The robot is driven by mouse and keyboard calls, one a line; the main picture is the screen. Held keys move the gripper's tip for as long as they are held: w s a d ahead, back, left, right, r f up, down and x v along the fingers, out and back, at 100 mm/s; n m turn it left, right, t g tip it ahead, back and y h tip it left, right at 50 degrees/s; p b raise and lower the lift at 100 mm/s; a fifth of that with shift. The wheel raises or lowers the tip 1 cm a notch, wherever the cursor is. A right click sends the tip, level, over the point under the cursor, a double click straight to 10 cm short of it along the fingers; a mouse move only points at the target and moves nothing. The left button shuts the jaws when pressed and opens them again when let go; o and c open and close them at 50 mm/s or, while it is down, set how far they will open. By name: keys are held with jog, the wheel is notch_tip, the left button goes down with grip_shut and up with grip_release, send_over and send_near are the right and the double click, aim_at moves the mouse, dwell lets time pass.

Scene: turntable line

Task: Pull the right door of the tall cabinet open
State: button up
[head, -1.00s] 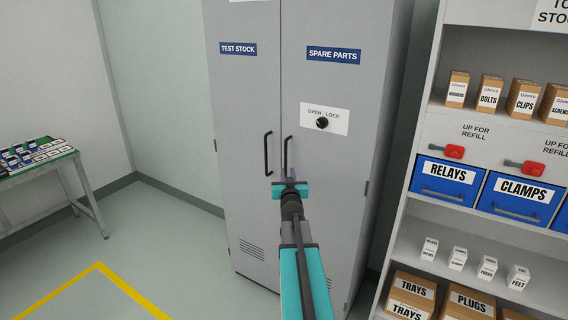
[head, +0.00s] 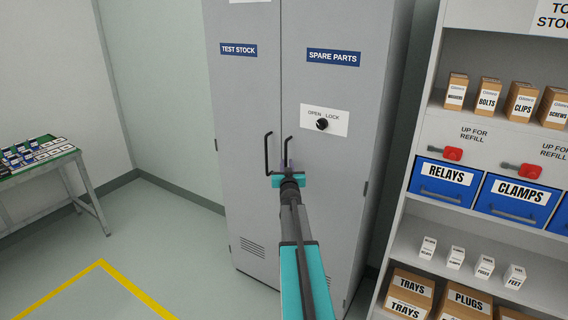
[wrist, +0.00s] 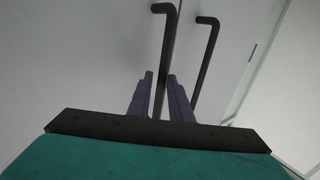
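The tall grey cabinet's right door (head: 340,190), labelled SPARE PARTS, is shut flush with the left door (head: 240,110). The right door's dark bar handle (head: 287,147) stands upright beside the seam. My gripper (head: 287,163) is at the lower part of this handle. In the wrist view, the handle (wrist: 165,45) runs between the two purple fingers of my gripper (wrist: 159,90), which stand apart with a narrow gap on either side of it. The handle's lower end is hidden by my gripper in the head view. A black knob (head: 322,124) sits on an OPEN/LOCK plate above right.
The left door's handle (head: 267,153) is close by on the left; it also shows in the wrist view (wrist: 206,50). An open shelf unit (head: 412,170) with bins and boxes stands to the right. A workbench (head: 85,180) is far left. Floor before the cabinet's left side is clear.

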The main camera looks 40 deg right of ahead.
jog(key=shift+x, duration=0.9)
